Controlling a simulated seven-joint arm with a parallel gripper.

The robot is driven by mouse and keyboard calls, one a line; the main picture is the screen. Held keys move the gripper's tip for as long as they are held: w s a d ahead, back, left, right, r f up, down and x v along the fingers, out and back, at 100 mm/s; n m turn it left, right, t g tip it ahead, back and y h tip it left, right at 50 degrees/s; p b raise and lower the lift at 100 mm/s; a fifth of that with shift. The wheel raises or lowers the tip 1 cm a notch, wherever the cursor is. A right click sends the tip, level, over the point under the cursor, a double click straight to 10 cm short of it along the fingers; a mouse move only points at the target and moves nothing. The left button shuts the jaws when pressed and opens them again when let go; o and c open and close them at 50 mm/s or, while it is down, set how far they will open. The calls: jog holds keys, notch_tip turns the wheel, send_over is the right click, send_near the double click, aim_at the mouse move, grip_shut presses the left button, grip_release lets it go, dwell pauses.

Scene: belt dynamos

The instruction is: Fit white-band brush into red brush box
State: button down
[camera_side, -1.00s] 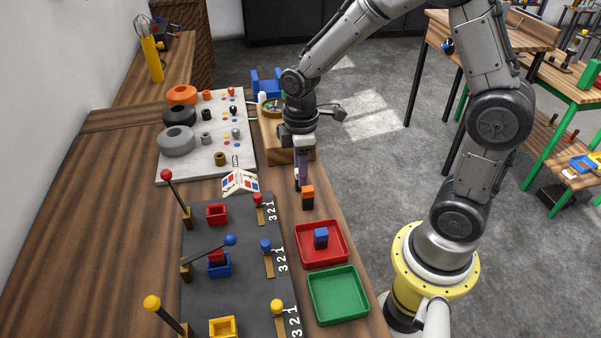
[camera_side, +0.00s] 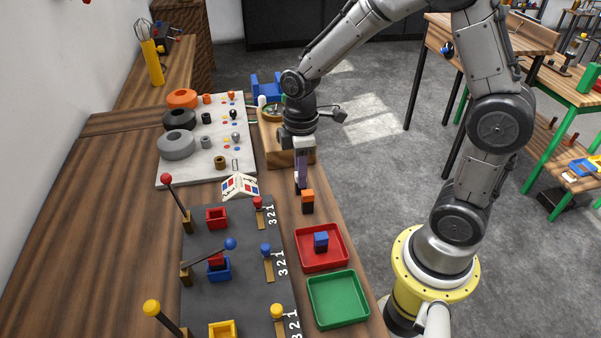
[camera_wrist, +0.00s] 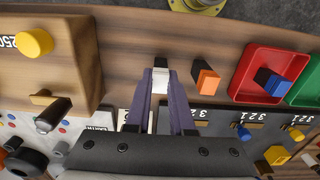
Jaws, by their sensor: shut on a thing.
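The white-band brush (camera_wrist: 160,76) is between my gripper's purple fingers in the wrist view, with its pale face and dark end showing. My gripper (camera_side: 301,184) is shut on it, just behind the orange-topped brush (camera_side: 307,201) in the side view. The fingers hide most of the brush there. The red brush box (camera_side: 217,218) is an open-topped box on the dark board, to the left of and nearer than my gripper. A raised lever with a red ball (camera_side: 166,179) stands beside it. My gripper is well apart from the box.
A blue box (camera_side: 219,270) holds a red-topped brush under a lowered lever. A yellow box (camera_side: 223,327) is nearer. A red tray (camera_side: 343,263) holds a blue-topped brush; a green tray (camera_side: 338,300) is empty.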

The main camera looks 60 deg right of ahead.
jog(key=shift+r, duration=2.2)
jog(key=shift+s, duration=0.1)
jog(key=shift+r+m, duration=0.35)
jog(key=shift+m, duration=0.15)
jog(key=w+a+r, duration=0.3)
jog(key=w+a, duration=0.1)
jog(key=a, duration=0.5)
jog(key=w+a+r+n, duration=0.1)
jog(key=w+a+r, duration=0.2)
jog(key=a, duration=0.6)
jog(key=shift+w+r, duration=0.2)
jog(key=shift+w, duration=0.8)
jog(key=shift+f, duration=0.15)
